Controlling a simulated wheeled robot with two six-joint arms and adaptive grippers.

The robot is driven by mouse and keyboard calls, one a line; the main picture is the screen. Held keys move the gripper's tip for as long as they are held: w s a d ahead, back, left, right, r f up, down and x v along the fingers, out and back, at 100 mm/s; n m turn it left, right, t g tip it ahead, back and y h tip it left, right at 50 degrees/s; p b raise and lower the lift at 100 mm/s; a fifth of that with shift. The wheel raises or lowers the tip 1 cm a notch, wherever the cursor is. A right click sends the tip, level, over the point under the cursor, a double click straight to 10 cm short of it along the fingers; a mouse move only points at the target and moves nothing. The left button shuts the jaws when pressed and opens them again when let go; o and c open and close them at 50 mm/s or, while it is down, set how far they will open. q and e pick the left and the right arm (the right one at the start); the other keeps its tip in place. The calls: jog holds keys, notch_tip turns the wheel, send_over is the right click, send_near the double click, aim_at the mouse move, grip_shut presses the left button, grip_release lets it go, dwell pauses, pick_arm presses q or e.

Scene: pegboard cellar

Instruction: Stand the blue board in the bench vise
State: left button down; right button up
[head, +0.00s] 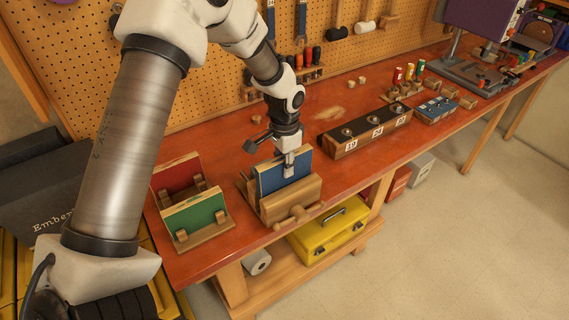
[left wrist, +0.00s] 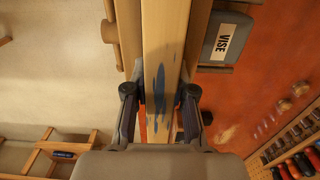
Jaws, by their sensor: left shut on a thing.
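The blue board (head: 268,180) stands upright at the wooden bench vise (head: 291,203), its lower part hidden behind the front jaw. My left gripper (head: 289,171) comes down from above and is shut on the board's upper edge. In the left wrist view my left gripper (left wrist: 162,103) has one finger on each side of the blue board's pale, blue-flecked edge (left wrist: 164,30). The vise (left wrist: 216,48), with a VISE label, shows beside it. I cannot tell whether the jaws press on the board or whether it rests on the bottom. My right gripper is not in view.
A red board (head: 176,172) and a green board (head: 196,211) stand in a wooden rack to the left. A dark numbered block (head: 366,133) lies to the right on the red bench (head: 240,130). A pegboard with tools rises behind. A yellow toolbox (head: 328,236) sits below.

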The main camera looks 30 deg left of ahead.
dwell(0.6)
pick_arm(q)
jog(key=shift+f+b, duration=0.5)
jog(key=shift+f, duration=0.9)
jog(key=c, duration=0.9)
grip_release()
